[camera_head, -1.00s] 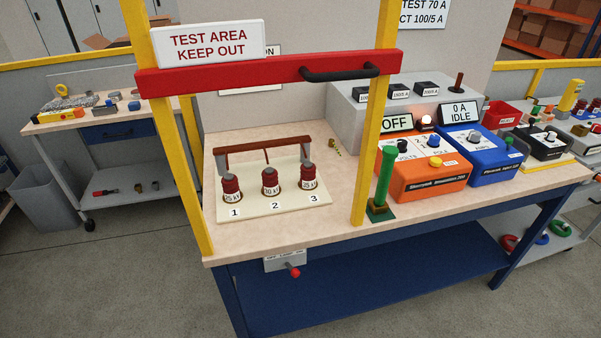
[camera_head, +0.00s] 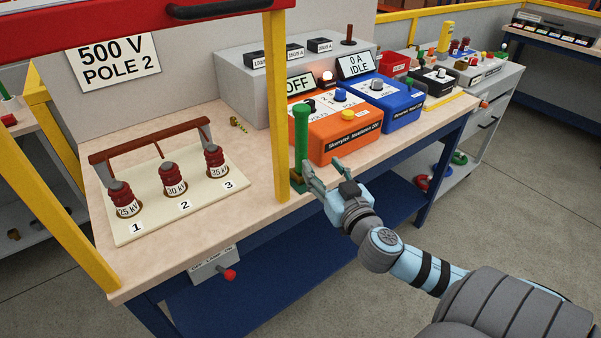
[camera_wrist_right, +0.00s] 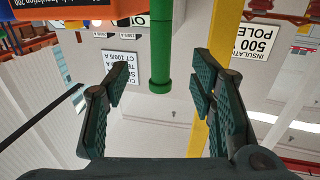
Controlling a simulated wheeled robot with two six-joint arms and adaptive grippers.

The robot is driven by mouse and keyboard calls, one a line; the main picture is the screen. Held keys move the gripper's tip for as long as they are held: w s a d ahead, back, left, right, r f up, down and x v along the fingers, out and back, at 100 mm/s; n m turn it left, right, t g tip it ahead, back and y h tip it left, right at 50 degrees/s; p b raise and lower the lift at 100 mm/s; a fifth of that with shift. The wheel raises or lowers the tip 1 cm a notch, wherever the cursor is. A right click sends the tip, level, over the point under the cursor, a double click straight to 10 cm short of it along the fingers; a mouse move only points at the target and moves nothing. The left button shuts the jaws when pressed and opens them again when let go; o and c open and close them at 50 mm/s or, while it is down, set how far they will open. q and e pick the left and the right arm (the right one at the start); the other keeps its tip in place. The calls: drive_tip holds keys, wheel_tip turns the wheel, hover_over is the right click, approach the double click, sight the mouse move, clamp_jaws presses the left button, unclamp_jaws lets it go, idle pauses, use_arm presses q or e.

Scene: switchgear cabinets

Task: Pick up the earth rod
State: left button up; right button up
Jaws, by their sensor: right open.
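The earth rod is the upright green rod (camera_head: 301,138) in a dark green base at the front edge of the bench, right beside the yellow post. My right gripper (camera_head: 320,167) is open, just right of the rod's lower part and in front of the orange tester. In the right wrist view the green rod (camera_wrist_right: 161,45) lines up between the two open fingers (camera_wrist_right: 160,72), with its collared end visible. No finger is seen closed on it. The rod's base is partly hidden by the gripper in the head view. My left gripper is not in view.
A yellow post (camera_head: 276,110) and red bar (camera_head: 130,25) frame the bench. An orange tester (camera_head: 345,135) and blue unit (camera_head: 400,108) stand behind the gripper. Three red insulators stand on a cream board (camera_head: 215,203) at left. The floor in front is clear.

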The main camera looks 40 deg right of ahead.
sight(304, 140)
drive_tip(key=x, duration=0.8)
drive_tip(key=shift+s+d+p, duration=0.15)
drive_tip(key=shift+d+p, duration=0.1)
drive_tip(key=shift+p, duration=0.05)
drive_tip(key=x, duration=0.3)
drive_tip(key=p+x, duration=0.1)
drive_tip(key=x, duration=0.1)
drive_tip(key=shift+a+r, duration=0.35)
drive_tip(key=shift+w+d+f, duration=0.15)
drive_tip(key=shift+w+f, duration=0.05)
drive_tip(key=shift+w, duration=0.2)
drive_tip(key=shift+s+r, duration=0.1)
clamp_jaws()
